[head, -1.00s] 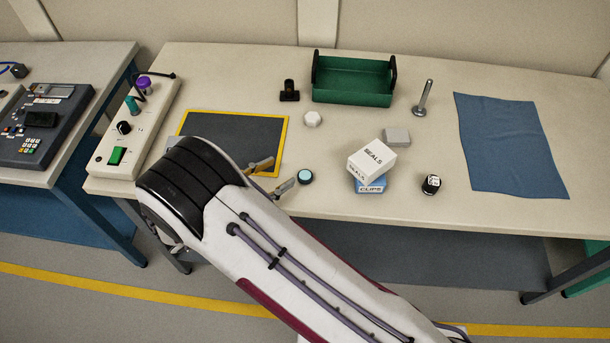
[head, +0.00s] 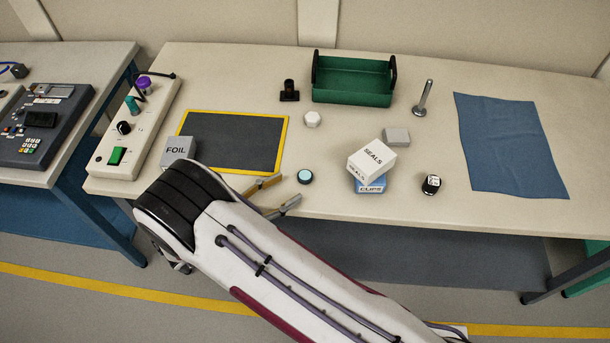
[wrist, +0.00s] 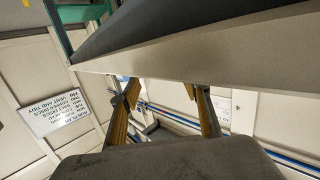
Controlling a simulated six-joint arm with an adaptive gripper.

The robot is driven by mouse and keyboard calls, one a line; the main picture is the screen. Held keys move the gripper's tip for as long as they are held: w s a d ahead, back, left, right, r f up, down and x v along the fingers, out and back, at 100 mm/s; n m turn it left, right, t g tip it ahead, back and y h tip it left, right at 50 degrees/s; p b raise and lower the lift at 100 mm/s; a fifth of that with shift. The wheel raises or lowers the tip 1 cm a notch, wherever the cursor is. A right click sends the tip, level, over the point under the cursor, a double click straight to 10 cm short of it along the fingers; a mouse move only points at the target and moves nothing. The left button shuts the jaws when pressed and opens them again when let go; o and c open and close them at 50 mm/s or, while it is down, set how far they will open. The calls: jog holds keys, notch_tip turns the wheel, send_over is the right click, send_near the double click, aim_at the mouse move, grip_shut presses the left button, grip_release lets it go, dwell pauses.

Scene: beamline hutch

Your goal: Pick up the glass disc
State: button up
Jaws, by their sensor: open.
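The glass disc (head: 305,176) is a small pale blue round in a dark ring, lying flat on the table near its front edge. My gripper (head: 289,189) is open and empty, with its two fingers spread just left of and in front of the disc, apart from it. In the wrist view my gripper (wrist: 162,92) shows both tan fingers apart with nothing between them. The disc does not show in that view.
A FOIL box (head: 178,149) stands by my arm, beside a yellow-edged dark mat (head: 230,140). Right of the disc, a SEALS box (head: 371,159) is stacked on a blue CLIPS box (head: 371,185). A white hexagonal piece (head: 312,119) lies behind the disc.

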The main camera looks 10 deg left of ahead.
aim_at(304, 176)
jog(key=shift+w+d, duration=0.35)
jog(key=shift+w, duration=0.05)
jog(key=shift+w+d+f, duration=0.1)
jog(key=shift+w+r+x, duration=0.1)
jog(key=shift+x, duration=1.15)
jog(key=shift+w+r+x, duration=0.1)
jog(key=shift+x, duration=1.1)
jog(key=c, duration=1)
